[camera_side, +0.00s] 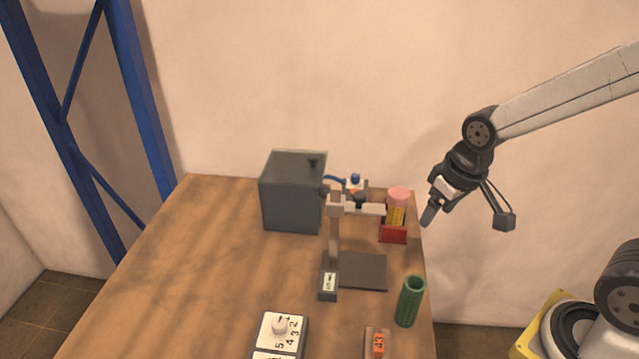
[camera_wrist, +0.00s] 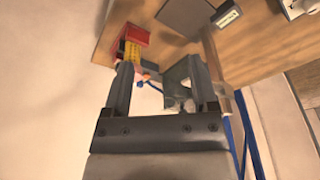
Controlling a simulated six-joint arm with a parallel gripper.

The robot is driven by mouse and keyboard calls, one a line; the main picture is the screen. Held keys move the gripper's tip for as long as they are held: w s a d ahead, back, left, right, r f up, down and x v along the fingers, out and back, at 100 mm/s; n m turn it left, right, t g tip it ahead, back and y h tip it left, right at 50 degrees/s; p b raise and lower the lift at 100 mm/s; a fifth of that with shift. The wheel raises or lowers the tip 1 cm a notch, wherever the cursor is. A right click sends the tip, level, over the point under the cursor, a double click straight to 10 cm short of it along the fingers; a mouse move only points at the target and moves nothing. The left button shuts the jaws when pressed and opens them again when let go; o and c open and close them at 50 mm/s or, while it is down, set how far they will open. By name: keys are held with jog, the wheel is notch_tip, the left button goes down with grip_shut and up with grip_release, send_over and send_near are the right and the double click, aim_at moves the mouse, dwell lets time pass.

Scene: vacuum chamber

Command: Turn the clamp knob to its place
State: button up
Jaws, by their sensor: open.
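A grey stand (camera_side: 334,242) stands upright on the table with a clamp head (camera_side: 337,206) near its top and a light arm reaching right. A small dark knob-like part (camera_side: 325,191) sits at the clamp head; I cannot tell its angle or whether it is the clamp knob. My gripper (camera_side: 430,214) hangs in the air right of the stand, beyond the table's right edge, apart from everything. In the wrist view its two fingers (camera_wrist: 163,84) are spread with a gap between them, and nothing is visibly held. The clamp knob is not clearly seen there.
A grey box (camera_side: 291,192) stands behind the stand. A red holder (camera_side: 393,235) with a pink-topped yellow cylinder (camera_side: 397,205) is near the right edge. A green cylinder (camera_side: 410,301), a numbered dial box (camera_side: 297,340) and an orange-labelled block (camera_side: 377,343) are in front. The table's left is clear.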

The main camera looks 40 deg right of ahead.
jog(key=w+d+m+g, duration=0.1)
jog(key=w+d+m, duration=0.7)
jog(key=w+m, duration=0.3)
jog(key=w+d+m+g, duration=0.2)
jog(key=w+d+m, duration=0.5)
jog(key=w+m, duration=0.35)
notch_tip(320, 180, down, 9)
jog(key=shift+r, duration=0.15)
jog(key=shift+f, duration=3.9)
grip_shut()
